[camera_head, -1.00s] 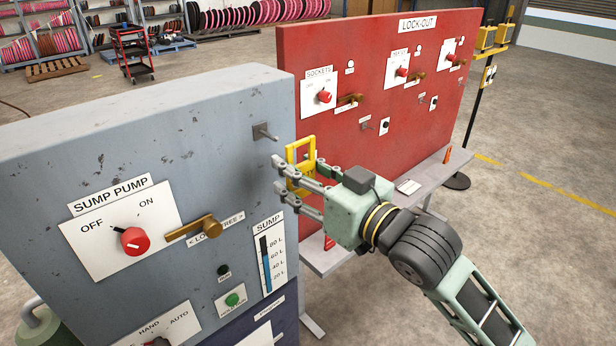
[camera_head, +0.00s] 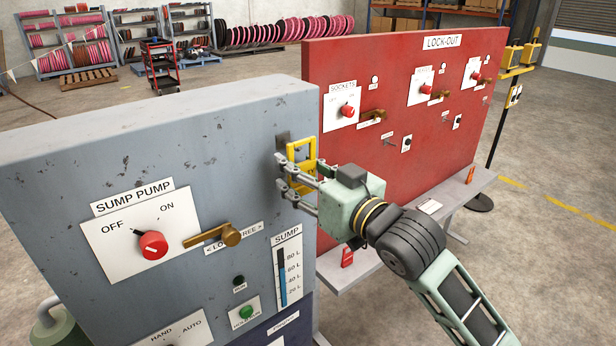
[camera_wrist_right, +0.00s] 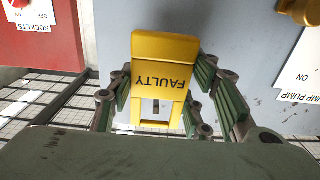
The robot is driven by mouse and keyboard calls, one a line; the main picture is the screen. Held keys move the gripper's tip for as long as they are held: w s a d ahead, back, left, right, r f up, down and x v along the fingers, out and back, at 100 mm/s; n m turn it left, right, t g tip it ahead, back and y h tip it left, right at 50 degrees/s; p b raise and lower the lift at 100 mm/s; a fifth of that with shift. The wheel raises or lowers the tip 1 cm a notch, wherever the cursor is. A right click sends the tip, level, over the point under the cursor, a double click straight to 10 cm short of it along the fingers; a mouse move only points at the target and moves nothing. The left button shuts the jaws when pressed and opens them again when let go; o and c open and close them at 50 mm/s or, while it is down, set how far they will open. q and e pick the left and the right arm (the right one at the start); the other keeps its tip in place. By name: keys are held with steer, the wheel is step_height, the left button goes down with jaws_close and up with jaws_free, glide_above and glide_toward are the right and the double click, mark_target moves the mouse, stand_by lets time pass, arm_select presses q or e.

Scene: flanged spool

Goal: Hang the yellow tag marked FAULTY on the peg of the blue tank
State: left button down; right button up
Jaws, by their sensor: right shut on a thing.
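The yellow tag (camera_head: 300,144) is upright between the fingers of my right gripper (camera_head: 284,173), close against the front of the blue-grey tank (camera_head: 100,158) near its upper right edge. In the right wrist view the tag (camera_wrist_right: 165,52) reads FAULTY upside down, with a green-padded finger on each side. The peg (camera_head: 283,138) is at the tag's upper left in the head view, partly hidden. In the wrist view a small dark peg end (camera_wrist_right: 156,103) shows inside the tag's opening. I cannot tell how far it passes through. My left gripper is not in view.
The tank's front carries a red knob (camera_head: 153,245) and a brass handle (camera_head: 231,234) left of my gripper. A red LOCK-OUT panel (camera_head: 400,150) stands behind on a grey bench (camera_head: 345,272). A red tag (camera_head: 347,257) is on the bench.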

steer(key=shift+w+a+f, duration=0.2)
steer(key=shift+w+a, duration=0.25)
steer(key=shift+w, duration=0.15)
steer(key=shift+w+a+f, duration=0.2)
steer(key=shift+w+a, duration=0.2)
steer(key=shift+w, duration=0.15)
steer(key=o, duration=1.1)
steer(key=shift+o, duration=0.2)
